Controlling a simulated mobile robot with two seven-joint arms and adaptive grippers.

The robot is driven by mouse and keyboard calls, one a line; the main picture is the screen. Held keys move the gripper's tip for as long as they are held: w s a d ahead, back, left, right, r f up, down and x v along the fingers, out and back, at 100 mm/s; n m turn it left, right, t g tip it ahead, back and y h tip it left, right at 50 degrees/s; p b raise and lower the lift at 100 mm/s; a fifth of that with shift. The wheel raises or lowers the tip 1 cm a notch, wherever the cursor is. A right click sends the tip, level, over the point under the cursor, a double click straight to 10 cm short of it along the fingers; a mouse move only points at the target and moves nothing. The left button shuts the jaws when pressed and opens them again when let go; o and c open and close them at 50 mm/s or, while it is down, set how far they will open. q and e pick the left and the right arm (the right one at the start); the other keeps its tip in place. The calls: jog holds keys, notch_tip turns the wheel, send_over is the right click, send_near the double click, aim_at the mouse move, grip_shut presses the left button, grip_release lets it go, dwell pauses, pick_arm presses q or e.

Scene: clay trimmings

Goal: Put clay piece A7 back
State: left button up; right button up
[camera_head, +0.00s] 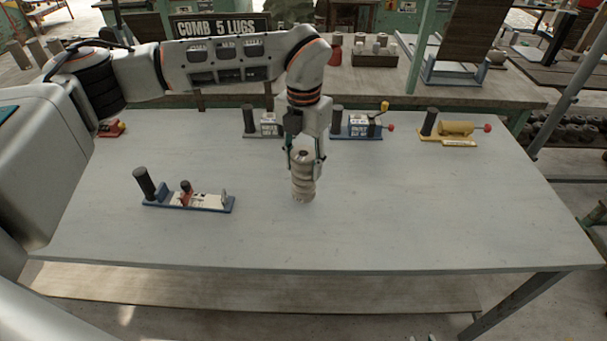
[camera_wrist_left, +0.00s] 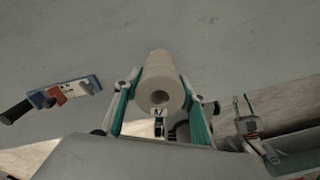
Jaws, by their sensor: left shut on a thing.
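The clay piece (camera_head: 303,185) is a pale beige, ribbed upright cylinder over the middle of the grey table (camera_head: 400,220). My left gripper (camera_head: 305,160) comes down from above and is shut on its upper part. In the left wrist view the clay piece (camera_wrist_left: 162,75) sits between the two green-edged fingers of my left gripper (camera_wrist_left: 161,92), with a round hole in its near end. A small tag beside it seems to read A7. I cannot tell whether its base touches the table.
A blue-based fixture (camera_head: 190,200) with a dark post stands left of the clay piece. A grey fixture (camera_head: 262,125), a blue one (camera_head: 358,125) and a yellow one (camera_head: 450,130) line the back edge. The front and right of the table are clear.

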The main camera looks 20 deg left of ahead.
pick_arm(q)
jog(key=shift+f, duration=1.9)
jog(key=shift+f, duration=0.15)
jog(key=o, duration=1.6)
notch_tip(320, 180, up, 12)
jog(key=shift+r, duration=0.15)
